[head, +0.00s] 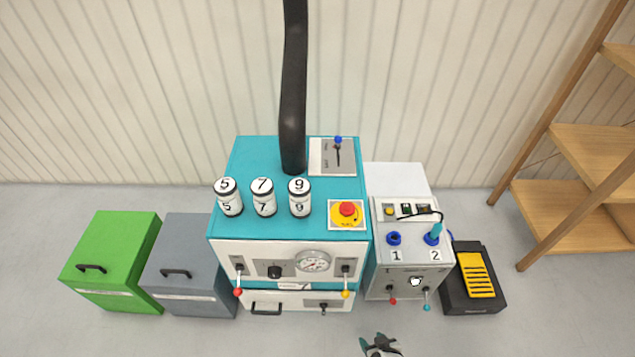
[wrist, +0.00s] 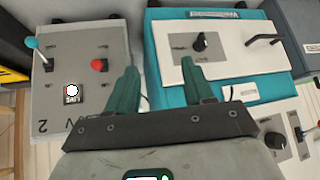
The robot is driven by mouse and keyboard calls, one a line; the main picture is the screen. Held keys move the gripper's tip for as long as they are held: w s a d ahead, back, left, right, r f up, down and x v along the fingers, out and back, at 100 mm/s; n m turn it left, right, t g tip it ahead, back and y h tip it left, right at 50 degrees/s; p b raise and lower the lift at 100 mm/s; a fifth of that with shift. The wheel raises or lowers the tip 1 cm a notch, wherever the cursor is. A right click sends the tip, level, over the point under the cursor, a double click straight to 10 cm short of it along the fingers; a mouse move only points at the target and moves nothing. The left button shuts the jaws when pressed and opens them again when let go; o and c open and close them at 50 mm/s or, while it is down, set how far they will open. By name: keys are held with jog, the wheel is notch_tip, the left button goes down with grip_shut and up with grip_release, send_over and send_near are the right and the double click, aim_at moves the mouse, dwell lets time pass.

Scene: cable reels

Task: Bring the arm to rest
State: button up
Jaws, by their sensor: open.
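My gripper (head: 377,341) shows at the bottom edge of the head view, in front of the machines and low in the picture. In the wrist view its two green fingers (wrist: 158,72) stand apart with nothing between them. The teal and white cabinet (head: 290,252) is beyond it. In the wrist view, the cabinet's white front panel (wrist: 225,65) with a black knob lies ahead of the right finger. Most of my arm is outside the head view.
A grey control box (head: 405,277) with red and blue levers stands right of the cabinet. A black and yellow pedal (head: 477,275) is beside it. Green (head: 120,255) and grey (head: 185,260) bins stand left. Wooden shelves (head: 580,180) are far right. The front floor looks clear.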

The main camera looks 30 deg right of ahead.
jog(key=w+a+r+n+g+y+p, duration=0.1)
jog(key=w+a+r+n+y, duration=0.2)
jog(key=r, duration=0.5)
jog(key=w+a+r+n+g+y+p, duration=0.1)
jog(key=w+a+r+y, duration=0.1)
jog(key=a+r, duration=0.35)
jog(key=s+d+r+g+h, duration=0.1)
jog(key=s+d+r, duration=0.1)
jog(key=r, duration=0.6)
jog(key=s+d+r+g+h+p, duration=0.1)
jog(key=s+d+r+g, duration=0.1)
jog(key=s+r, duration=0.3)
jog(key=s+d+r+g+h+p, duration=0.1)
jog(key=s+r, duration=0.3)
jog(key=r, duration=0.9)
jog(key=shift+s+d+r+m+g, duration=0.2)
jog(key=shift+d+m+g, duration=0.1)
jog(key=shift+d, duration=0.1)
